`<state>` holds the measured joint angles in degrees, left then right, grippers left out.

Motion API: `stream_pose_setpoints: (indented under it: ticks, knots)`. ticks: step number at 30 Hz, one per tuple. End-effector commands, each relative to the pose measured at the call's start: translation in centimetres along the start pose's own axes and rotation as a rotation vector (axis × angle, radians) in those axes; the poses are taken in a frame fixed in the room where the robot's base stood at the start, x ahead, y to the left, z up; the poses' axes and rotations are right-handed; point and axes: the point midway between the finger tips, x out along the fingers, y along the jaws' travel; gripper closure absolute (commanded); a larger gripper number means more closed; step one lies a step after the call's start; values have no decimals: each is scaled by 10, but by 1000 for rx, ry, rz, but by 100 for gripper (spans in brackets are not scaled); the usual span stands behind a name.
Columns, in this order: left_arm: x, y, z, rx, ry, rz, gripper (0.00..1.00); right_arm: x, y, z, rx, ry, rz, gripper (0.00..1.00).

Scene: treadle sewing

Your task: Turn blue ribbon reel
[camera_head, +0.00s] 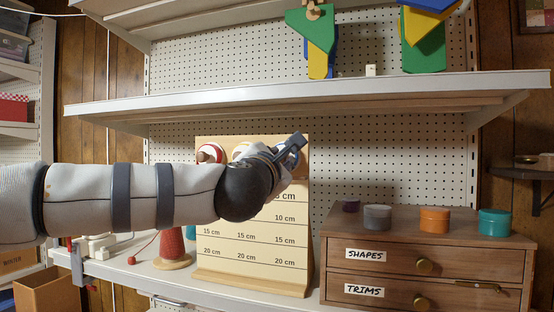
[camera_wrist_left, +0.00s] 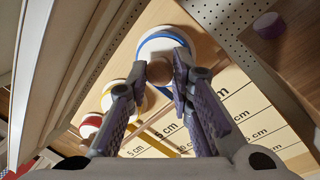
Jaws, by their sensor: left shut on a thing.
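The blue ribbon reel (camera_wrist_left: 165,42), white-faced with a blue rim, is mounted on the upper part of a wooden board (camera_head: 252,250) marked with centimetre lines. My left gripper (camera_wrist_left: 160,72) reaches across the board and is shut on the reel's small brown knob (camera_wrist_left: 159,71). In the head view the left gripper (camera_head: 294,152) and wrist hide the blue reel. A red reel (camera_head: 210,153) and a yellow-rimmed reel (camera_wrist_left: 118,97) are on the same board to the left. My right gripper is out of view.
A white shelf (camera_head: 300,92) juts out above the board. A wooden drawer cabinet (camera_head: 427,262) with several round tubs, including an orange tub (camera_head: 435,219), stands at the right. A red thread cone (camera_head: 172,248) stands left of the board, below my arm.

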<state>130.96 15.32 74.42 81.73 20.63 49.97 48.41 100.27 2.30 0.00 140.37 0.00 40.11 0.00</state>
Motion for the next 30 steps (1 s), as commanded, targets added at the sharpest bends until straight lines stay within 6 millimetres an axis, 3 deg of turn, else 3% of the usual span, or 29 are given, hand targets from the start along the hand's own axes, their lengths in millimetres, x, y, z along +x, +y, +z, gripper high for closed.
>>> stream_pose_setpoints:
  ticks: [23,24,26,30]
  knots:
    - [0,1,2,-96,14,3,100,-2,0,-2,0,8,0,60]
    - [0,1,2,-95,14,4,75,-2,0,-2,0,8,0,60]
    - [0,1,2,-95,14,3,62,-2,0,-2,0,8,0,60]
    - [0,1,1,-95,14,3,59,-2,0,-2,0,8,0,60]
